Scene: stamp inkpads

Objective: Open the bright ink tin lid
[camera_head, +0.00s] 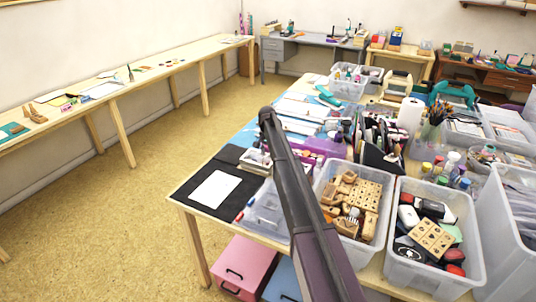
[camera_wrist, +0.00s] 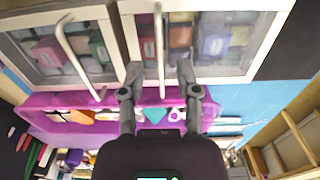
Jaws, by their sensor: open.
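My gripper (camera_wrist: 157,78) is open in the wrist view, with its two dark fingers apart and nothing visibly between them. The fingers reach over a purple tray (camera_wrist: 75,100) toward a white-framed clear case (camera_wrist: 232,74). Several coloured blocks, one of them lilac (camera_wrist: 214,46), show through its clear panes; white bar handles cross the front. A teal triangle (camera_wrist: 154,115) lies in the tray between the fingers. I cannot make out which thing is the bright ink tin or its lid. In the head view my dark arm crosses the table and hides part of it; the gripper's fingers are not clear there.
In the head view, a clear bin of wooden stamps (camera_head: 328,198) and a bin of mixed stamps (camera_head: 393,270) stand along the table's near right. A white sheet (camera_head: 216,190) lies on a black mat (camera_head: 184,190) at the left corner. Open floor (camera_head: 150,215) lies left.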

